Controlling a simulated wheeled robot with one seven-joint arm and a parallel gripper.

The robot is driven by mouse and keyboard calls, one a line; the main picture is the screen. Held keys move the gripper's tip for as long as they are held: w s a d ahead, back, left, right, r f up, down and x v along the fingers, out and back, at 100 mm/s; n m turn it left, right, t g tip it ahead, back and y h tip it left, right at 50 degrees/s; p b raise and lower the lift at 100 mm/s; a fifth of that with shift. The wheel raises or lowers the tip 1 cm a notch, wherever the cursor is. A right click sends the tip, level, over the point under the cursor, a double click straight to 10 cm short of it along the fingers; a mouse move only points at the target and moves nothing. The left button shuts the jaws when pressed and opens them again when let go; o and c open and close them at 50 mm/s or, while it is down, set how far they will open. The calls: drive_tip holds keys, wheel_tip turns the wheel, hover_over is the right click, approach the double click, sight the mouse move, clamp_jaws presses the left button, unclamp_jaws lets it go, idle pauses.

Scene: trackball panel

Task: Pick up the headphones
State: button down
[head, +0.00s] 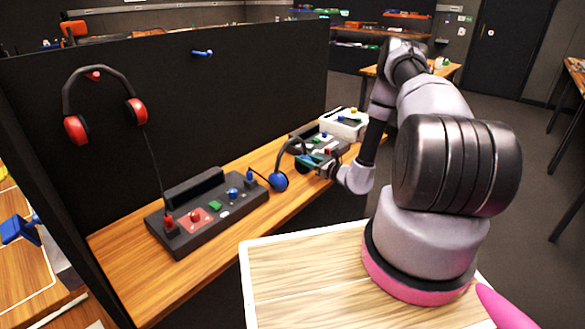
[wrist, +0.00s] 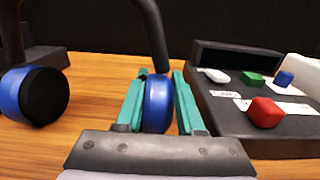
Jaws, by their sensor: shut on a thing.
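The blue headphones have a black headband and blue ear cups. One ear cup (head: 278,181) is left of my gripper in the head view, and it also shows at the left in the wrist view (wrist: 34,95). My gripper (head: 308,161) is shut on the other ear cup (wrist: 157,104), with a teal finger on each side of it. The headband rises out of the top of the wrist view. I cannot tell whether the headphones touch the table. Red headphones (head: 75,130) hang on the black partition at the left, with a cord running down to a panel.
A black panel (head: 209,223) with coloured buttons lies on the wooden table (head: 120,285), left of my gripper. Another button panel (wrist: 262,146) is close to the right finger. A white box (head: 345,125) stands farther back. A blue peg (head: 202,53) sticks out of the partition (head: 250,90).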

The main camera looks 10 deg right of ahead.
wheel_tip(320, 180, up, 10)
idle(0.6)
idle(0.5)
